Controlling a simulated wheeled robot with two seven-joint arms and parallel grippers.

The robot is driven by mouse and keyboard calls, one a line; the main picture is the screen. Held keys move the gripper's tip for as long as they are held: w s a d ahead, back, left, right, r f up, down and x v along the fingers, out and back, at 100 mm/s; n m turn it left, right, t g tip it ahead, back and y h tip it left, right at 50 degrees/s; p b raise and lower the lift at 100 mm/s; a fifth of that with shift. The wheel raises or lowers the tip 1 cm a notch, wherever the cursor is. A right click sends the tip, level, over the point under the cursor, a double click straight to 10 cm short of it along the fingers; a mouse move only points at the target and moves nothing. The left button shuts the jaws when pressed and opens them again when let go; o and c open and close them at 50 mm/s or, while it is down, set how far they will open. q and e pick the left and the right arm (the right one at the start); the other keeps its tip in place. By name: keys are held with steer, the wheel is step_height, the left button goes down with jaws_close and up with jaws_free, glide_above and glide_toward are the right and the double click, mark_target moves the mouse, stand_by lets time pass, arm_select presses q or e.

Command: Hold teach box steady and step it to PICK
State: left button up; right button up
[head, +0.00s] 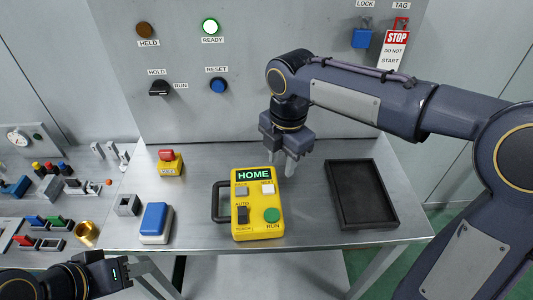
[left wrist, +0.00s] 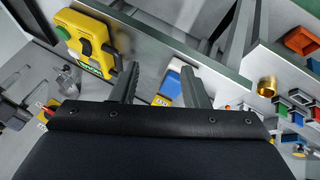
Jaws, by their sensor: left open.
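The yellow teach box (head: 257,215) lies on the grey bench, its display (head: 253,174) reading HOME. It has a grey button (head: 241,191), a white button (head: 267,188), a black AUTO/TEACH switch (head: 242,214), a green RUN button (head: 271,215) and a black handle (head: 219,202) on its left side. In the left wrist view the box (left wrist: 86,40) shows at upper left. My left gripper (head: 122,272) is at the bench's front left, open, empty and apart from the box; its fingers show in the left wrist view (left wrist: 159,72). My right gripper (head: 283,163) hangs just behind the box, fingers down, apart and empty.
A blue-topped block (head: 155,220), a grey socket block (head: 127,205) and a yellow box with a red button (head: 170,163) stand left of the teach box. A black tray (head: 362,194) lies to its right. Small parts and a brass cup (head: 87,234) crowd the left side table.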

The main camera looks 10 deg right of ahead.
arm_select(q)
steer(key=shift+r, duration=0.1)
steer(key=shift+c, duration=0.3)
steer(key=m+g+y, duration=0.2)
steer(key=g+y, duration=0.2)
steer(key=g, duration=0.2)
glide_above(215, 198)
step_height(215, 198, down, 3)
steer(key=shift+a+r, duration=0.1)
steer(key=shift+a, duration=0.05)
steer(key=shift+f, duration=0.55)
step_height(215, 198, down, 7)
steer(key=shift+r, duration=0.1)
arm_select(e)
steer(key=w+a+n, duration=0.1)
steer(key=a+n, duration=0.1)
steer(key=n, duration=0.1)
steer(key=shift+w+a+f, duration=0.35)
steer(key=shift+w+f, duration=0.05)
